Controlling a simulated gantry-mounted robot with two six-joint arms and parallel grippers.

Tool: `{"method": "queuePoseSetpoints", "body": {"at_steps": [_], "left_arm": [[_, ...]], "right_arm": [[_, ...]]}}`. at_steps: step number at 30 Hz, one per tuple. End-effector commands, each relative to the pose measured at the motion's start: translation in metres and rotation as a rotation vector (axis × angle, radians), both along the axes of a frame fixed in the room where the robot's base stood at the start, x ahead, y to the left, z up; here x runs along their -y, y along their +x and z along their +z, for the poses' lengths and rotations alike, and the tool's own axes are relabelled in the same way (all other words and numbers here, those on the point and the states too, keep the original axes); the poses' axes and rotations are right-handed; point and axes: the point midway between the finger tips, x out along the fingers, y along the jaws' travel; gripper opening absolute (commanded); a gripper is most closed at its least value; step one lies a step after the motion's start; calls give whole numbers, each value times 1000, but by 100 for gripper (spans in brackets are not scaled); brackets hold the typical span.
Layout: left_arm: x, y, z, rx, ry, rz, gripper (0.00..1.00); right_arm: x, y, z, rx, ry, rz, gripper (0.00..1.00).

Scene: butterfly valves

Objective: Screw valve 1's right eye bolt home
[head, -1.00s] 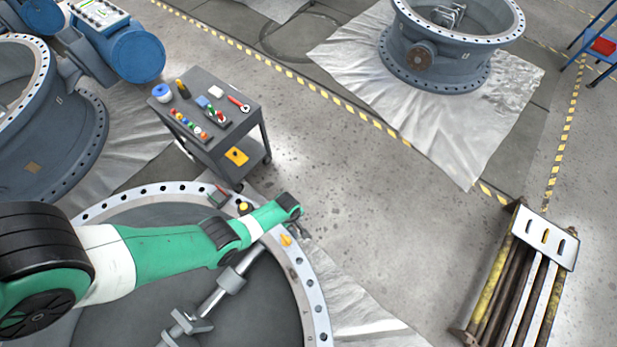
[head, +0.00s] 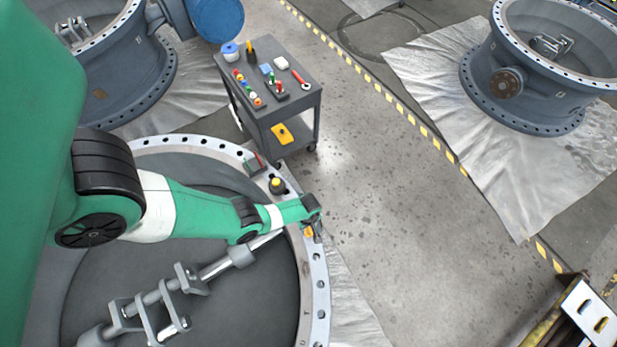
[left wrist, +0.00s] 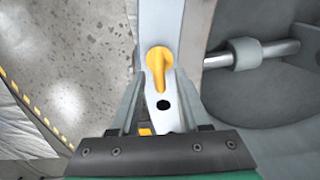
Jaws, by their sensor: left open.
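Valve 1 (head: 322,290) lies flat at the lower left of the head view, its pale flange ringed with bolt holes. The yellow eye bolt (head: 308,231) sits on the right part of the flange, partly hidden by my left gripper (head: 316,228). In the left wrist view the eye bolt (left wrist: 160,62) stands just beyond the fingertips of my open, empty left gripper (left wrist: 158,82), roughly centred between them. A dark bolt hole (left wrist: 163,104) shows between the fingers. How deep the eye bolt's thread sits cannot be seen. My right gripper is not in view.
A yellow-topped black item (head: 277,184) and a grey block with red (head: 256,164) are on the flange nearby. A shaft (head: 222,266) crosses the valve's disc. A tool cart (head: 285,118) stands behind. The floor (head: 400,220) to the right is clear.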

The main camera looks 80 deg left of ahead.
Motion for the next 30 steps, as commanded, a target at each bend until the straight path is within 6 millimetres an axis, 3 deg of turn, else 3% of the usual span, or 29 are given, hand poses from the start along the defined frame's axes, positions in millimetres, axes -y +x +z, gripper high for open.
{"method": "queuePoseSetpoints", "body": {"at_steps": [1, 3, 12, 20, 30], "left_arm": [[0, 0, -14, 0, 0, 0, 46], [0, 0, -19, 1, 0, 0, 46], [0, 0, -18, 0, 0, 0, 46], [0, 0, -18, 0, 0, 0, 2], [0, 0, -18, 0, 0, -2, 0]], "right_arm": [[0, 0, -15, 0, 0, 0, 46], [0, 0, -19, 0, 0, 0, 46], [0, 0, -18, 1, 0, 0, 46], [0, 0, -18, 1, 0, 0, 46], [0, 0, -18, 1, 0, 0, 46]]}}
